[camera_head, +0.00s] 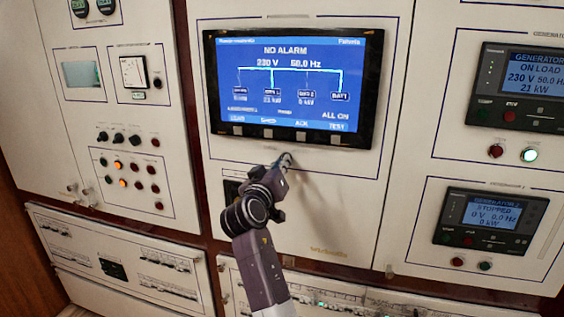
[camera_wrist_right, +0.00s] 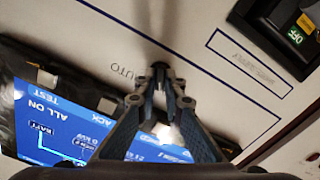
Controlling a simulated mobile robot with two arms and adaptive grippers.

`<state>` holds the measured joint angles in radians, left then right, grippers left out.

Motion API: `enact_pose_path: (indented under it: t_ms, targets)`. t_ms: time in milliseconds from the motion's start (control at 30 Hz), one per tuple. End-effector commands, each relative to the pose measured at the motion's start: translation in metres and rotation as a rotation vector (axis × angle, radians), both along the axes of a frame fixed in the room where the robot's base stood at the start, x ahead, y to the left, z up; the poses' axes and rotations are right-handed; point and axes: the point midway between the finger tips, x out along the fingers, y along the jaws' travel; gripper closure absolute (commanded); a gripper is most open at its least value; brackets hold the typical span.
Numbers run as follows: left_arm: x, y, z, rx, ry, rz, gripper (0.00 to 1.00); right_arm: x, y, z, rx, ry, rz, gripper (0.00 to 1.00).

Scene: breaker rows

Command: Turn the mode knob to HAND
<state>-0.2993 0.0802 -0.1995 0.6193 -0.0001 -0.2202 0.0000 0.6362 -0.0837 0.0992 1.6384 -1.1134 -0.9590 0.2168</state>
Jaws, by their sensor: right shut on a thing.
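My right gripper (camera_head: 286,160) reaches up from below to the white panel just under the large blue display. In the right wrist view its two fingers (camera_wrist_right: 165,82) come close together at the panel, next to the printed label AUTO (camera_wrist_right: 122,72). They are shut on the mode knob, which the fingers almost wholly hide. Which way the knob points cannot be told. No HAND label can be read in either view. My left gripper is not in view.
The blue display (camera_head: 292,82) stands out just above the gripper. A dark switch with a green OFF window (camera_wrist_right: 297,36) is nearby in the wrist view. Small knobs (camera_head: 119,138) and lit buttons are on the left panel. Generator units (camera_head: 488,222) are on the right.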

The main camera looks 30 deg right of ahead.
Motion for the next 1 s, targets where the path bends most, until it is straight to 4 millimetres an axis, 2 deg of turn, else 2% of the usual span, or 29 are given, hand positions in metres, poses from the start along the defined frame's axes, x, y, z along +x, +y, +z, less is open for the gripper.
enact_pose_path:
  t_ms: [400, 867, 900, 1000]
  targets:
    - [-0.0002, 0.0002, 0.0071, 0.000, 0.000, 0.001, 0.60, 0.0000, -0.0004, 0.0024, -0.103, 0.114, 0.000, 1.00]
    - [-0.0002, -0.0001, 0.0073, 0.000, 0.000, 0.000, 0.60, 0.0001, -0.0004, 0.0023, -0.114, 0.124, 0.000, 1.00]
    - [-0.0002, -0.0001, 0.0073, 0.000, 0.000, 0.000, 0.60, 0.0001, -0.0003, 0.0024, -0.114, 0.124, 0.000, 0.90]
    - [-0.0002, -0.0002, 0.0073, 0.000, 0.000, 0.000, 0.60, 0.0000, -0.0004, 0.0022, -0.112, 0.124, -0.001, 0.79]
